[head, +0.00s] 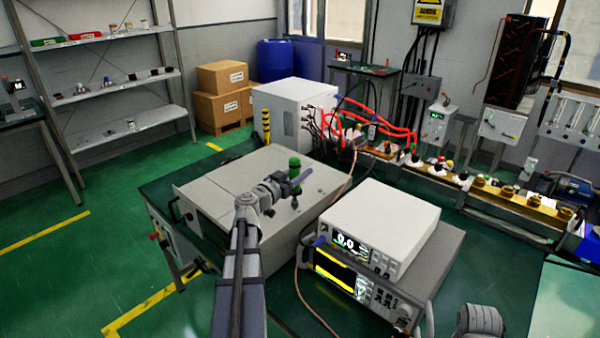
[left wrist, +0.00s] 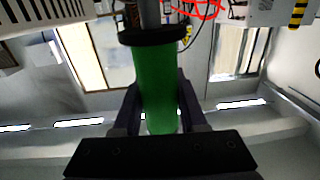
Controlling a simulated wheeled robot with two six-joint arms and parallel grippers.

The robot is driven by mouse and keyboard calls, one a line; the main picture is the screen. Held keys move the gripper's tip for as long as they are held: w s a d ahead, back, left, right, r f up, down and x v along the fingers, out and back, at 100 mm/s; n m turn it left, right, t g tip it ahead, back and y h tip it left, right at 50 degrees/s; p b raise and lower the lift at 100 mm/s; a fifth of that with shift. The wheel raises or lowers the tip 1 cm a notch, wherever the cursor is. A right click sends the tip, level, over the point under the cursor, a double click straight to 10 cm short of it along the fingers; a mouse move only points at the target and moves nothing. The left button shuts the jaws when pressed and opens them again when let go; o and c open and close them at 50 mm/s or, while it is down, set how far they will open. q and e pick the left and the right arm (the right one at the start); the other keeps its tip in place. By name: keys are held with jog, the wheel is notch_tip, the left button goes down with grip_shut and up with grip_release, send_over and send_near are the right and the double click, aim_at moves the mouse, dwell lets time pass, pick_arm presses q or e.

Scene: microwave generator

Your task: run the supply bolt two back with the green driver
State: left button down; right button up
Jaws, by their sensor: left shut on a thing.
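The green driver (head: 294,168) is held upright by my left gripper (head: 290,187) above the large flat grey cabinet (head: 262,170). In the left wrist view the driver's green handle (left wrist: 155,85) sits between the two dark fingers of my left gripper (left wrist: 158,110), which is shut on it. A black collar and a grey shaft (left wrist: 150,12) continue beyond the handle at the top of that view. The driver's tip is not clear in either view. I cannot pick out supply bolt two. Part of my right arm shows at the bottom right edge, but its gripper is out of view.
A white instrument (head: 380,222) with a lit display sits on a grey instrument (head: 400,282) to the right. A white cabinet (head: 283,112) with red hoses stands behind. A bench with brass fittings (head: 507,196) runs along the right. The floor at left is clear.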

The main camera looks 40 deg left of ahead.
jog(key=shift+f+b, duration=0.6)
dwell(0.7)
jog(key=shift+r, duration=0.3)
dwell(1.4)
jog(key=shift+p, duration=0.35)
notch_tip(320, 180, up, 9)
jog(key=p, duration=0.9)
